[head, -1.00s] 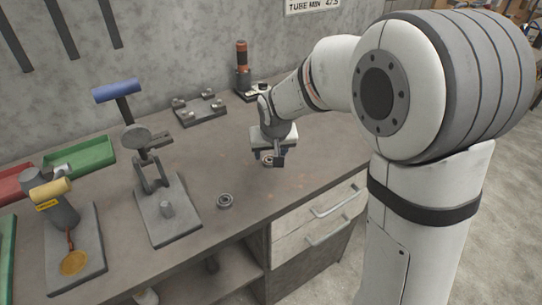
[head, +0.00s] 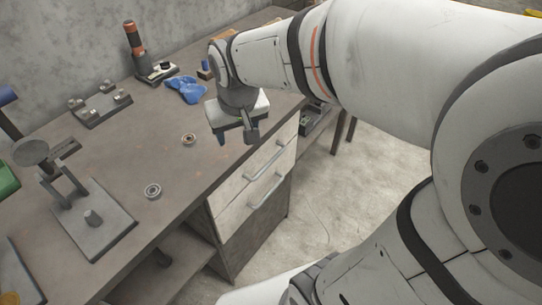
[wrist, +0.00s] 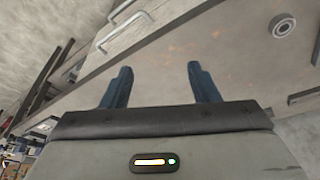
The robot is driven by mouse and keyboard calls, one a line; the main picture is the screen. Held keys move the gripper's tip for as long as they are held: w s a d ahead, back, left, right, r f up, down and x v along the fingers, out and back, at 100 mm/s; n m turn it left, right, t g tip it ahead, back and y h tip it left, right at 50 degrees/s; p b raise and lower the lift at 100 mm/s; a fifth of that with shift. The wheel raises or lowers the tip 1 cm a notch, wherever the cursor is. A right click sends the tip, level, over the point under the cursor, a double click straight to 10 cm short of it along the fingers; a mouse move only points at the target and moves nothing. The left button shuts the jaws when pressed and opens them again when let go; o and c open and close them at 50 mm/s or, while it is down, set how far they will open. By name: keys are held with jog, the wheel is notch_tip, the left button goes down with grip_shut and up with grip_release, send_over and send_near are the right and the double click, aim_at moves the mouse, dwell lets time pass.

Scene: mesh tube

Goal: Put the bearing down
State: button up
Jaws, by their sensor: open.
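A small round bearing with a brownish centre (head: 189,139) lies flat on the grey bench, left of my gripper (head: 240,132). A second, grey bearing (head: 153,191) lies nearer the bench's front edge. My gripper is over the bench's front right, above the drawers, apart from both bearings. In the wrist view its two blue fingers (wrist: 160,70) are spread with nothing between them. One bearing (wrist: 283,26) shows at the upper right of that view; I cannot tell which one.
A fixture with a tilted round plate (head: 90,222) stands at left. A pegged plate (head: 102,105), an orange-and-black tool (head: 134,42) and a blue crumpled cloth (head: 186,88) are towards the back. Drawer handles (head: 268,160) stick out in front. Bare bench surrounds the bearings.

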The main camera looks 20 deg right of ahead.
jog(key=s+d+f, duration=0.1)
jog(key=s+d, duration=0.1)
jog(key=s, duration=0.3)
jog(key=s+d+f+m+g, duration=0.1)
jog(key=s+d, duration=0.2)
jog(key=s, duration=0.2)
jog(key=shift+s+d+f, duration=0.2)
jog(key=shift+d, duration=0.05)
jog(key=shift+p+v, duration=1.15)
jog(key=shift+v, duration=0.1)
jog(key=shift+w, duration=0.15)
